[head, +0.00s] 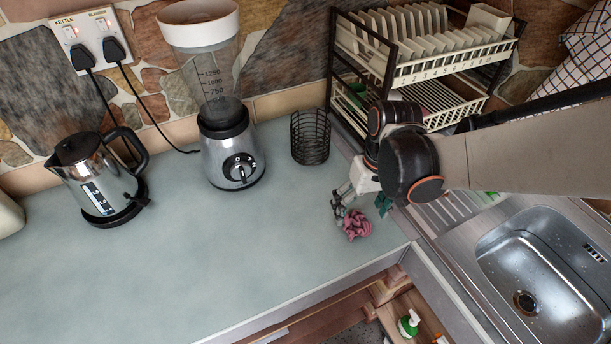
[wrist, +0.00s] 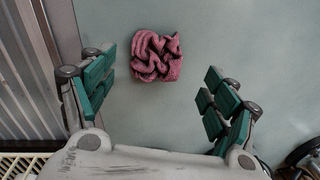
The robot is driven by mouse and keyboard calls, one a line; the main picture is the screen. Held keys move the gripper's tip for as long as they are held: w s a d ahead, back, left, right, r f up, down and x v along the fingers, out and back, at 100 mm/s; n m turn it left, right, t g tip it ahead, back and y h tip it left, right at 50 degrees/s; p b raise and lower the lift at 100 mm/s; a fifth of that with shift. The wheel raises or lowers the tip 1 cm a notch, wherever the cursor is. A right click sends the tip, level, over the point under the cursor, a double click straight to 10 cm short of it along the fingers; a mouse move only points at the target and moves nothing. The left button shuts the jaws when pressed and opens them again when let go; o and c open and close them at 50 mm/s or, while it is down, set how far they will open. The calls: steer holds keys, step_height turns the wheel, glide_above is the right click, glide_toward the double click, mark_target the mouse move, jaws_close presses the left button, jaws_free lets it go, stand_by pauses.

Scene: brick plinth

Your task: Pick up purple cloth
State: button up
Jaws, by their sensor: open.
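The cloth (head: 357,225) is a small crumpled bundle, pinkish-purple with dark folds, lying on the pale green-grey countertop near its front right corner, close to the sink unit. In the wrist view the cloth (wrist: 157,55) lies on the counter ahead of the fingertips, roughly midway between the two fingers. My gripper (head: 362,203) is just beside the cloth in the head view. My gripper (wrist: 155,88) is open with green finger pads spread wide, and nothing is between them. The exact height of the fingers above the counter is hard to tell.
A wire basket (head: 310,137), a blender (head: 231,150) and a kettle (head: 98,175) stand along the back of the counter. A dish rack (head: 430,65) with plates stands behind my arm. A metal sink (head: 545,260) is at right. The counter's front middle (head: 190,265) is clear.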

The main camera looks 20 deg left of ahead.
mark_target(357, 224)
steer(key=f+b, duration=0.1)
steer(key=f, duration=0.1)
steer(key=f+b, duration=0.1)
steer(key=f, duration=0.1)
steer(key=shift+s+d, duration=0.15)
steer(key=shift+s, duration=0.05)
steer(key=shift+f+b, duration=0.45)
steer(key=shift+b, duration=0.05)
steer(key=shift+s+r, duration=0.15)
steer(key=c, duration=0.8)
